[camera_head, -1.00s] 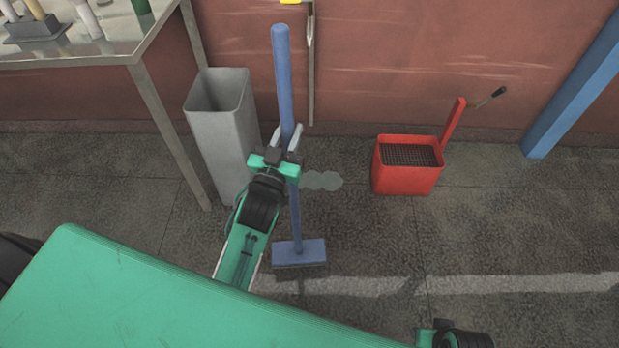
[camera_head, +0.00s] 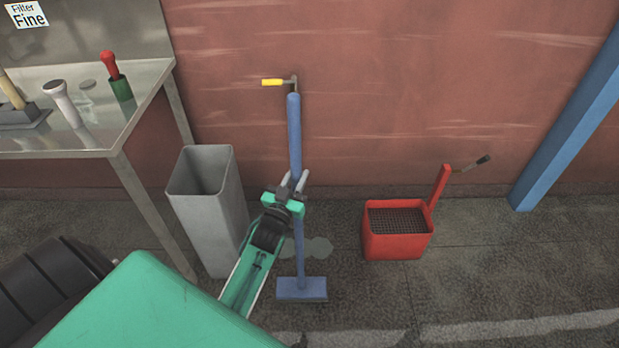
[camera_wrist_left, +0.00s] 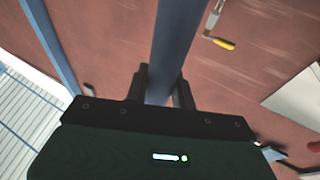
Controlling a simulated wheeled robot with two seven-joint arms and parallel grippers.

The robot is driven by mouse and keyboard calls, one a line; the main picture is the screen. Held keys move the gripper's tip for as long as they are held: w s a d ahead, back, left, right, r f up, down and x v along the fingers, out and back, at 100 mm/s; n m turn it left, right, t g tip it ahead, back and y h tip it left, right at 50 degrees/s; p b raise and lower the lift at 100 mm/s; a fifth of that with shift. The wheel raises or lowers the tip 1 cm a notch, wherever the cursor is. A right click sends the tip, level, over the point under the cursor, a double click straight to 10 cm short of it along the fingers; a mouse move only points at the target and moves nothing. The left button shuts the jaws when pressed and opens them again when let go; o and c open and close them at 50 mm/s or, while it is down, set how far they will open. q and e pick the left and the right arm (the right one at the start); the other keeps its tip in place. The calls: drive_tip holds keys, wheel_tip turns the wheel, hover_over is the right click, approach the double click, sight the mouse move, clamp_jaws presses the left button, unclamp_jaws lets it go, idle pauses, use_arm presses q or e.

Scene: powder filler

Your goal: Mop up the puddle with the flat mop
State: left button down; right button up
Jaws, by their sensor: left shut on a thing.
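The flat mop has a blue pole (camera_head: 294,138) that stands nearly upright and a flat blue head (camera_head: 302,288) at floor level. My left gripper (camera_head: 294,183) is shut on the pole around its middle. The pole also shows between the fingers in the left wrist view (camera_wrist_left: 177,45). The puddle (camera_head: 318,248) is a small grey patch on the dark floor, just behind the mop head and partly hidden by the pole and my left arm. The head appears in front of the puddle, not over it. My right gripper is not in view.
A grey bin (camera_head: 212,215) stands left of the mop, close to my left arm. A red wringer bucket (camera_head: 397,240) stands to the right. A metal table (camera_head: 75,140) is at the left. A yellow-handled tool (camera_head: 273,82) hangs on the wall. Floor between mop and bucket is clear.

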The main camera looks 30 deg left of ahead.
use_arm(q)
drive_tip(key=shift+w+a+r, duration=0.1)
drive_tip(key=shift+w, duration=0.25)
idle(0.3)
